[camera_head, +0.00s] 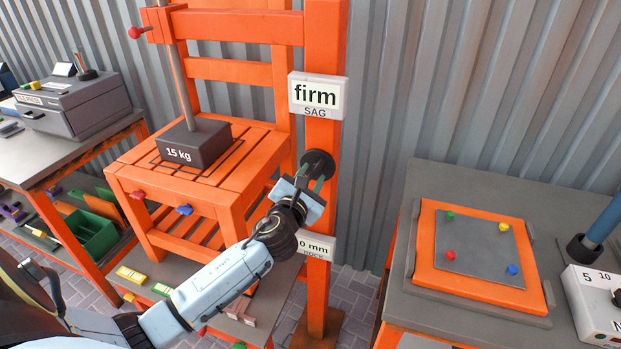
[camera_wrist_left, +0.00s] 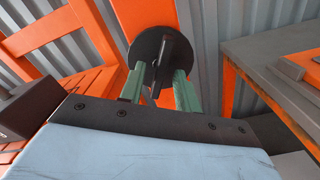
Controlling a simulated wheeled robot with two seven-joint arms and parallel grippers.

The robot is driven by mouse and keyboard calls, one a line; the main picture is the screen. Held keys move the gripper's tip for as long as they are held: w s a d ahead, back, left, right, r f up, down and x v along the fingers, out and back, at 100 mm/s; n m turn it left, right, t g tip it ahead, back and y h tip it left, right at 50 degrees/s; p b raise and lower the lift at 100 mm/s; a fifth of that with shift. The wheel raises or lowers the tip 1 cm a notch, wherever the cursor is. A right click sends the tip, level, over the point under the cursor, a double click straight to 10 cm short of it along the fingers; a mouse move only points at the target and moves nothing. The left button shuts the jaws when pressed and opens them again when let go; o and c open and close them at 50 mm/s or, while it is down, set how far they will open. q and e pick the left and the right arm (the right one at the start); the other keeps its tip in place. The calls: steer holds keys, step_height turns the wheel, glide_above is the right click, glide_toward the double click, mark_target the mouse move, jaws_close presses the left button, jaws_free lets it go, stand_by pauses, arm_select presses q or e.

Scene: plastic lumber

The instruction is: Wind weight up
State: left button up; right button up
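The dark weight marked "15 kg" (camera_head: 195,143) sits on the slatted orange stand (camera_head: 250,158), with a grey rod rising from it. A black round winder disc (camera_head: 318,163) is on the orange post, below the "firm SAG" sign (camera_head: 317,95). My left gripper (camera_head: 312,182) is at the disc. In the left wrist view, its green fingers (camera_wrist_left: 160,82) are spread in front of the disc (camera_wrist_left: 147,50). A dark handle (camera_wrist_left: 168,60) shows between them, with gaps on both sides. My right gripper is not in view.
A "0 mm" sign (camera_head: 319,246) is partly behind my left wrist. A grey table (camera_head: 440,185) at right holds an orange-framed board (camera_head: 430,255) with coloured pegs. At left, a bench (camera_head: 60,150) holds a grey box (camera_head: 75,105). Corrugated wall stands behind.

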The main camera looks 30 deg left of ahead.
arm_select(q)
steer(key=shift+c, duration=0.4)
jaws_close()
steer(key=shift+n, duration=0.4)
